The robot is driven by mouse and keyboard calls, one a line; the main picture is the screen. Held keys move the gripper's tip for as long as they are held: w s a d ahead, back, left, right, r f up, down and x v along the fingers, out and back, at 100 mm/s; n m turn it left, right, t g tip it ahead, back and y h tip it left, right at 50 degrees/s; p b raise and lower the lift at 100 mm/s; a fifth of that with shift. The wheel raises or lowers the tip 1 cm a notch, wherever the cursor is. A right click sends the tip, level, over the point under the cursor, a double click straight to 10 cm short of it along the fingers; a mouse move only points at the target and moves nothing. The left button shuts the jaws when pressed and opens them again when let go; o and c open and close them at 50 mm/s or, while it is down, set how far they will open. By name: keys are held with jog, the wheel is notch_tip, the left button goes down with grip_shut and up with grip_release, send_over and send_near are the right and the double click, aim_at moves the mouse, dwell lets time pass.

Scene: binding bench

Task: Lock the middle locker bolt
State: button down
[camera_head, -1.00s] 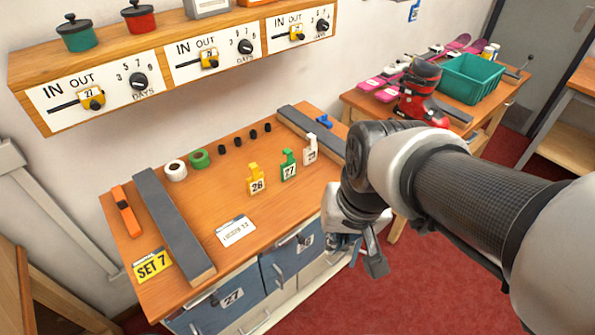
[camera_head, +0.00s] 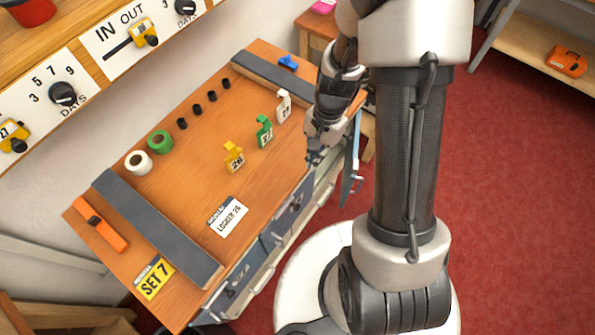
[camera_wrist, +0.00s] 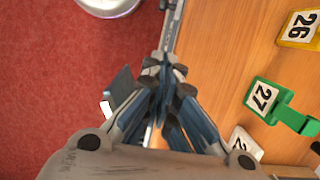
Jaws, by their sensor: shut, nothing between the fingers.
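The bench front below the wooden top carries blue locker doors. The left door (camera_head: 238,283) and the middle door (camera_head: 292,212) look closed, seen at a steep angle. A small grey fitting (camera_head: 276,238) shows by the middle door; I cannot tell whether it is the bolt or its position. A blue panel (camera_head: 353,165) stands out from the bench at the right, like an open door; it also shows in the wrist view (camera_wrist: 118,88). My gripper (camera_head: 314,157) is shut and empty, beside the bench's front edge near its right end. In the wrist view its fingertips (camera_wrist: 164,60) meet beside that edge.
Number tags stand on the top: yellow 26 (camera_head: 233,157), green 27 (camera_head: 264,131) and a white one (camera_head: 283,106). A card reading LOCKER 26 (camera_head: 228,215) lies near the front edge. Red floor (camera_head: 520,200) is open to the right.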

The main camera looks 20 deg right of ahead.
jog(key=shift+s, duration=0.1)
jog(key=s+a+f+b, duration=0.1)
jog(key=a+f+b, duration=0.1)
jog(key=f, duration=0.3)
jog(key=s+a+f+b, duration=0.2)
jog(key=f+b, duration=0.1)
jog(key=f, duration=0.3)
jog(key=shift+s+a+f+b, duration=0.15)
jog(key=shift+a+f+b, duration=0.05)
jog(key=shift+a+b, duration=0.15)
